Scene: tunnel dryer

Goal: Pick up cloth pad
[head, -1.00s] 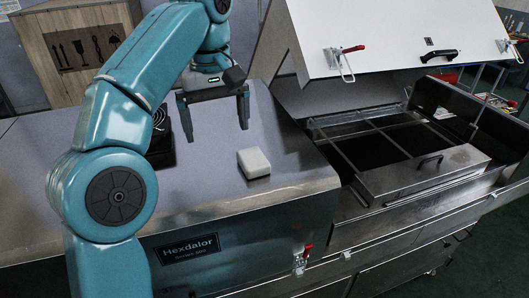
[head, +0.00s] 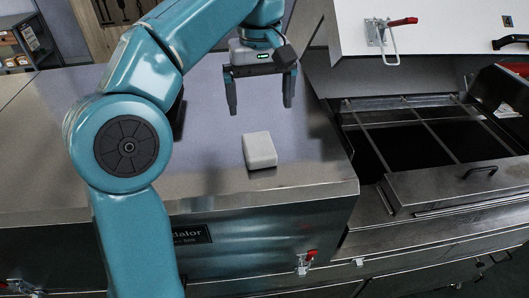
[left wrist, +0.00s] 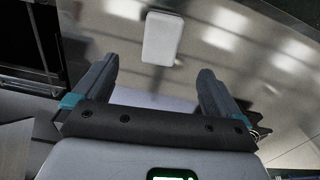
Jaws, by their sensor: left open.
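The cloth pad (head: 260,150) is a small pale grey-white block with rounded edges. It lies on the metal top of the machine, near its front edge. It also shows in the left wrist view (left wrist: 162,39), beyond the fingertips and between their lines. My left gripper (head: 261,108) is open and empty, with its fingers pointing down. In the head view it appears just above and behind the pad, apart from it. The left wrist view shows both fingers (left wrist: 160,78) spread with nothing between them. My right gripper is in neither view.
To the right is an open dryer bay (head: 420,140) with a metal frame over a dark opening. A dark object (head: 178,117) is partly hidden behind my left arm. The machine top (head: 215,160) around the pad is clear.

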